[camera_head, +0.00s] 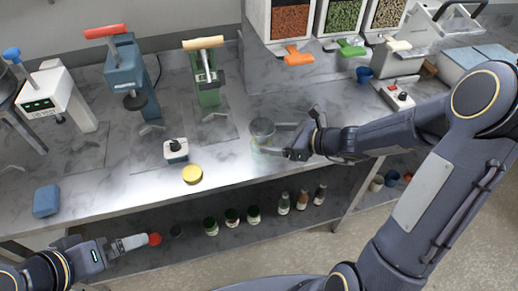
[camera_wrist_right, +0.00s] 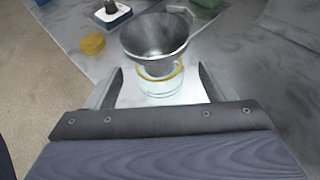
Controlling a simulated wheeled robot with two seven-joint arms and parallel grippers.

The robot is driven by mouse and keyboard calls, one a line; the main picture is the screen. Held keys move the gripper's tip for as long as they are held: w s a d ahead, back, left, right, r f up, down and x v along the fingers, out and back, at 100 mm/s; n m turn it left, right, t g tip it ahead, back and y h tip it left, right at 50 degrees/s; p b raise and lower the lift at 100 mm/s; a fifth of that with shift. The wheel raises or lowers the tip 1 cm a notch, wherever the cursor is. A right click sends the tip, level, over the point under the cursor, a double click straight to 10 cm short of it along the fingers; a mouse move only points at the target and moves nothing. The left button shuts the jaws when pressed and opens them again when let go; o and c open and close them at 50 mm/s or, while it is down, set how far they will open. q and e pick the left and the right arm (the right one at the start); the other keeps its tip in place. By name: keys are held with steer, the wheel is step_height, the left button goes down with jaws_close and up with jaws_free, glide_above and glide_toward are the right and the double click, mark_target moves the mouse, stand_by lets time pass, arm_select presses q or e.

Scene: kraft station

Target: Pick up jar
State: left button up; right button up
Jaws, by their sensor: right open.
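A clear glass jar (camera_wrist_right: 160,86) with a yellow rim shows in the right wrist view, between the fingers of my right gripper (camera_wrist_right: 161,76). A grey metal funnel-like cup (camera_wrist_right: 155,38) sits at the jar's mouth and hides part of it. My right gripper (camera_head: 278,138) is open, with fingers on either side of the jar. My left gripper (camera_head: 132,242) is low at the front left, near a red round thing; its jaw state is unclear.
A yellow lid (camera_head: 192,175) and a small white device (camera_head: 175,150) lie left of the jar on the steel counter. A blue block (camera_head: 46,200) is farther left. Presses and dispensers line the back. Several bottles stand on the shelf below.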

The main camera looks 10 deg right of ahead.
steer(key=x, duration=0.5)
steer(key=shift+p, duration=0.35)
steer(key=shift+s+r, duration=0.1)
steer(key=c, duration=1.1)
